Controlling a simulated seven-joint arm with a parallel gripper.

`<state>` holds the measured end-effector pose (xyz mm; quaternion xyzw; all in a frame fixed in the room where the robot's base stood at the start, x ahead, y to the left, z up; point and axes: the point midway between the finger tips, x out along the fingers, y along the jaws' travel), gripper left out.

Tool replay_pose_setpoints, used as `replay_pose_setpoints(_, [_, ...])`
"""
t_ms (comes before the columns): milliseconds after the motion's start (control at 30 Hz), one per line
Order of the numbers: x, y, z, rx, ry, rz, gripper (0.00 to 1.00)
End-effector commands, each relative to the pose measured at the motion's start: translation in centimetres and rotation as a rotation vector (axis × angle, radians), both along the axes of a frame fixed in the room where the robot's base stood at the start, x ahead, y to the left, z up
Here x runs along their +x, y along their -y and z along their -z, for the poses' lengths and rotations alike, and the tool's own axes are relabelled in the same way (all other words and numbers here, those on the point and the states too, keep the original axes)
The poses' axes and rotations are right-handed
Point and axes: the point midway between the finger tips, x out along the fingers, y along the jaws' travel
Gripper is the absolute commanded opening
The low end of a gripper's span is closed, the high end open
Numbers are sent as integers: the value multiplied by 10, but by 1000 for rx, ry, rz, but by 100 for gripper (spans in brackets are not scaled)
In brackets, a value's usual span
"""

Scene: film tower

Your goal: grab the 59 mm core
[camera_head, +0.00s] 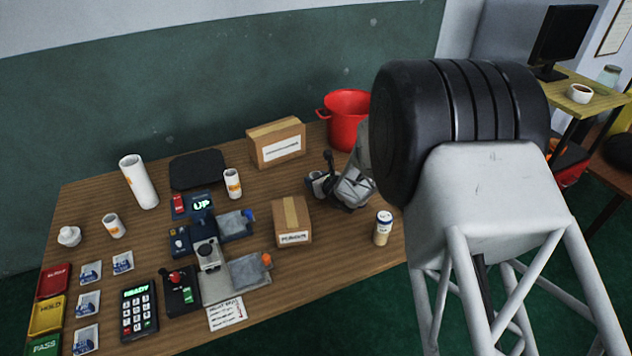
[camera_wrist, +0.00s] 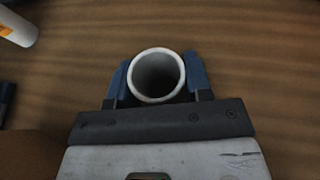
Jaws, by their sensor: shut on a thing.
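My gripper (camera_wrist: 158,75) is shut on a white hollow core (camera_wrist: 135,80), one blue finger on each side. The core's round open end faces the wrist camera, and its inside is dark. I cannot read its size. In the head view my gripper (camera_head: 322,180) is low over the right part of the table, between the small carton and the red bucket. The held core is mostly hidden there, and I cannot tell whether it touches the table. Other white cylinders stand at the left: a tall one (camera_head: 138,182), and two short ones with orange labels (camera_head: 232,183) (camera_head: 114,226).
A small carton (camera_head: 291,222) is left of my gripper, a larger carton (camera_head: 276,143) behind it, a red bucket (camera_head: 347,120) behind right. Devices, a keypad (camera_head: 139,311) and coloured trays (camera_head: 46,315) fill the front left.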

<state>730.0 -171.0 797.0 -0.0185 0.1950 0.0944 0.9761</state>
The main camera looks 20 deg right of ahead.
Motion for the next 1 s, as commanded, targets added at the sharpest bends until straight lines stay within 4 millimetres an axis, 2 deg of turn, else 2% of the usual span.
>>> replay_pose_setpoints(167, [0, 0, -3, 0, 1, 0, 19])
replay_pose_setpoints(367, [0, 0, -19, -1, 2, -1, 19])
replay_pose_setpoints(800, [1, 0, -82, -1, 3, 1, 19])
replay_pose_setpoints(1000, [0, 0, -97, -1, 2, 1, 19])
